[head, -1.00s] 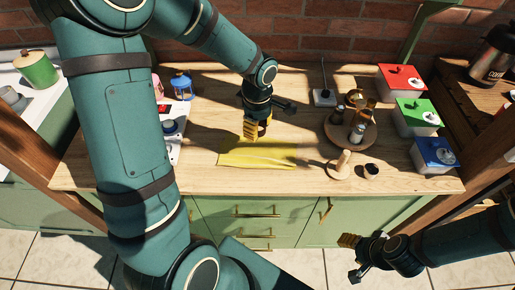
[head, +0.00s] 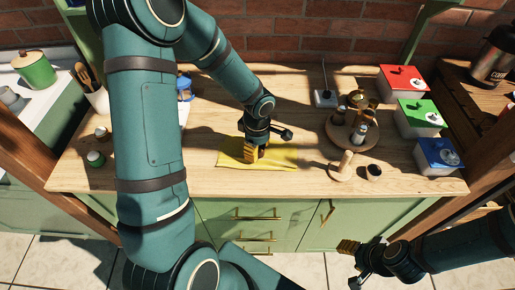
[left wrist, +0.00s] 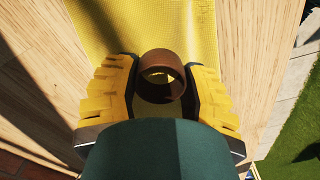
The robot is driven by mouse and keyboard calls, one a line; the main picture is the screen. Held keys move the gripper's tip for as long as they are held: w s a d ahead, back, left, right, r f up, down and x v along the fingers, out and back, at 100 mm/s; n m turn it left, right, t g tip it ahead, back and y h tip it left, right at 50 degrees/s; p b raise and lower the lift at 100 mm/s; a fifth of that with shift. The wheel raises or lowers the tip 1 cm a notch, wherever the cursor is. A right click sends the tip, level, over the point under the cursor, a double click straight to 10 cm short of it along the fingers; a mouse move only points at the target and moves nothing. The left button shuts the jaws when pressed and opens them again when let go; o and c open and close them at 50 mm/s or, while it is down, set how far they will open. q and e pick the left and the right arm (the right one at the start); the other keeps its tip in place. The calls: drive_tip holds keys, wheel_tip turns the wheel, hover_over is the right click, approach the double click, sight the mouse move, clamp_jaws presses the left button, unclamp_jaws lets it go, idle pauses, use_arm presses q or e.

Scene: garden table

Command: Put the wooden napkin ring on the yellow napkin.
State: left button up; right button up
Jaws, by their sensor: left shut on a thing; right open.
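The yellow napkin (head: 284,158) lies flat on the wooden counter. My left gripper (head: 252,155) points down over its left-middle part in the head view. In the left wrist view, the brown wooden napkin ring (left wrist: 160,56) sits between the yellow fingers of my left gripper (left wrist: 161,95), which is shut on it. The yellow napkin (left wrist: 115,25) fills the background behind the ring. The ring is at or close to the cloth; I cannot tell whether it touches. My right gripper (head: 352,250) is open and empty, in front of the counter.
A wooden post on a round base (head: 342,168) and a small dark cup (head: 374,171) stand right of the napkin. Behind them is a round tray (head: 338,135) with shakers. Red, green and blue boxes (head: 437,152) line the right side. Counter front of the napkin is clear.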

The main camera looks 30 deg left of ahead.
use_arm(q)
drive_tip(key=shift+f+b, duration=0.4)
drive_tip(key=shift+b, duration=0.15)
drive_tip(key=shift+f, duration=0.15)
drive_tip(key=shift+c, duration=0.3)
drive_tip(key=shift+b, duration=0.35)
drive_tip(key=shift+c, duration=0.7)
drive_tip(key=o, duration=0.9)
